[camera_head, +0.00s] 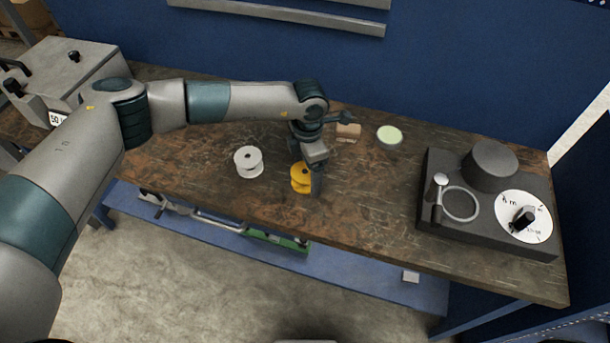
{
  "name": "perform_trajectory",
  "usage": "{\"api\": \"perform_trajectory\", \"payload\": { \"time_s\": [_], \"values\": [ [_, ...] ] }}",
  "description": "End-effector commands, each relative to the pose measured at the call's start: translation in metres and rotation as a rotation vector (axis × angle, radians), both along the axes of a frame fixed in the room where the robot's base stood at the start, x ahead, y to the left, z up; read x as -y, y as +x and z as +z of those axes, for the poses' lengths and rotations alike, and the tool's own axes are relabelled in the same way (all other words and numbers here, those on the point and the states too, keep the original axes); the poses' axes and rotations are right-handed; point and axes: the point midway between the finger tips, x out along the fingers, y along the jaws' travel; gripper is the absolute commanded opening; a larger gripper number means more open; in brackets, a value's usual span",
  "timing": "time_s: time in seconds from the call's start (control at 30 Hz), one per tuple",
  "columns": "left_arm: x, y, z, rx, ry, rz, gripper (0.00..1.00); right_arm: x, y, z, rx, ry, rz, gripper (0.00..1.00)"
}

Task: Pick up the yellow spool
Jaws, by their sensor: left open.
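The yellow spool (299,180) stands on the dark wooden bench (365,205), a little left of the bench's middle. My left gripper (306,180) points down at the spool from above. One finger shows along the spool's right side, and the other finger is hidden or hard to make out. The gripper is open, with the spool at or between its fingers; I cannot tell whether they touch it. The spool rests on the bench top. My right gripper is not in view.
A white spool (248,162) stands to the left of the yellow one. Behind are a small brown block (348,132) and a round pale-green-topped container (389,137). A black device with a dial (488,205) fills the right end. The front middle of the bench is clear.

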Motion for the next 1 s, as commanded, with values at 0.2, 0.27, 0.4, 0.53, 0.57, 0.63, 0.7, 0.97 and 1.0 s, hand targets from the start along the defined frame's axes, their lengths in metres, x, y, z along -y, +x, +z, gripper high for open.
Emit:
{"api": "perform_trajectory", "payload": {
  "time_s": [0.2, 0.27, 0.4, 0.53, 0.57, 0.63, 0.7, 0.97, 1.0],
  "values": [
    [0.0, 0.0, 0.0, 0.0, 0.0, 0.0, 0.34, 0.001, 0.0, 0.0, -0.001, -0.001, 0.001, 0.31],
    [0.0, 0.0, 0.001, 0.0, 0.0, 0.0, 0.34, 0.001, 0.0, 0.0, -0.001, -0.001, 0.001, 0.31],
    [0.0, 0.0, 0.001, 0.0, 0.0, 0.0, 0.34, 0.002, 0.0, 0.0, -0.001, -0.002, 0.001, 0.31],
    [0.0, 0.0, 0.001, 0.0, -0.001, 0.0, 0.34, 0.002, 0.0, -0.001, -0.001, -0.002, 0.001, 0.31],
    [0.0, 0.0, 0.002, 0.0, -0.001, 0.0, 0.34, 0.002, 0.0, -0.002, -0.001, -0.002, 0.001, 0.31],
    [0.0, 0.0, 0.004, 0.0, -0.001, 0.0, 0.34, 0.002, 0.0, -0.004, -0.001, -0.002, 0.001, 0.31],
    [0.0, 0.001, 0.009, 0.001, -0.001, 0.0, 0.34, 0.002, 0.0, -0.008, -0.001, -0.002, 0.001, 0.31],
    [0.006, -0.002, 0.041, 0.003, -0.002, -0.005, 0.34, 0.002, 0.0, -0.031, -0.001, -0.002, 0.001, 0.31],
    [0.014, -0.005, 0.044, 0.002, -0.002, -0.006, 0.34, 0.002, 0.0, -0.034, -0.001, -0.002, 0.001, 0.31]
  ]
}}
